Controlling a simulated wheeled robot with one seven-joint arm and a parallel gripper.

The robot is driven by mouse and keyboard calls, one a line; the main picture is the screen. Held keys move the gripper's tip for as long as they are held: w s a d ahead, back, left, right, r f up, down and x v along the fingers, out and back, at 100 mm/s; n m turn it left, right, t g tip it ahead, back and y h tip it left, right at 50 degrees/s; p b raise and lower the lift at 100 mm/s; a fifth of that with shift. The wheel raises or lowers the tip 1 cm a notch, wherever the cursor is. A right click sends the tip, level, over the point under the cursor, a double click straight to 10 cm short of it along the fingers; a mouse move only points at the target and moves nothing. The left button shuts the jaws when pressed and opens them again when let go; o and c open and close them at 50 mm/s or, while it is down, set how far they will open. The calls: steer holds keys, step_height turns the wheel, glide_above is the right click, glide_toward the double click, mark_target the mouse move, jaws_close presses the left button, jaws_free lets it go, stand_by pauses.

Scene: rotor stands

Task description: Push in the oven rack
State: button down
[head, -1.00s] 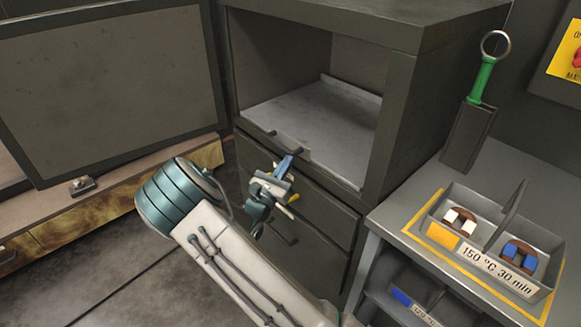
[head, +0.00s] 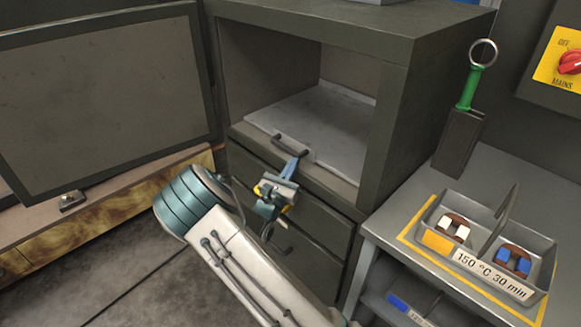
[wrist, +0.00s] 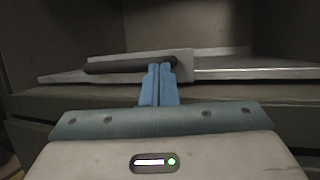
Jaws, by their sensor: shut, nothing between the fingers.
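The oven rack (head: 335,127) is a flat grey sheet inside the open oven cavity, with a dark bar handle (head: 290,146) at its front edge. The rack lies near the cavity's front lip. My gripper (head: 298,157) is shut and empty, its blue fingertips at the front of the rack beside the handle. In the wrist view the closed blue fingers (wrist: 160,70) reach up to the right end of the dark handle (wrist: 125,65). They look touching or nearly so. The rack (wrist: 235,68) shows behind them.
The oven door (head: 105,90) stands open at the left. Drawers (head: 305,205) are below the cavity.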

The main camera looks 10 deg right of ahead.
steer(key=shift+s+f, duration=0.2)
steer(key=shift+s, duration=0.05)
steer(key=v, duration=1.4)
steer(key=s+d+r+m+g+p, duration=0.2)
steer(key=s+d+r+m+g, duration=0.35)
steer(key=d+m+g, duration=0.3)
steer(key=s+d+r+m+g+p, duration=0.2)
steer(key=s+d+r+m+g, duration=0.3)
steer(key=s+d+m+g, duration=0.3)
steer(key=s+a+r+m+t+y+p, duration=0.1)
steer(key=s+a+r+m+y+p, duration=0.3)
steer(key=s+r+m+y, duration=0.7)
step_height(320, 180, up, 2)
steer(key=a+m+y, duration=0.1)
steer(key=a+y, duration=0.1)
steer(key=shift+s+r+t+y, duration=0.15)
steer(key=shift+s+t+y, duration=0.2)
steer(key=shift+y, duration=0.05)
steer(key=shift+a, duration=0.15)
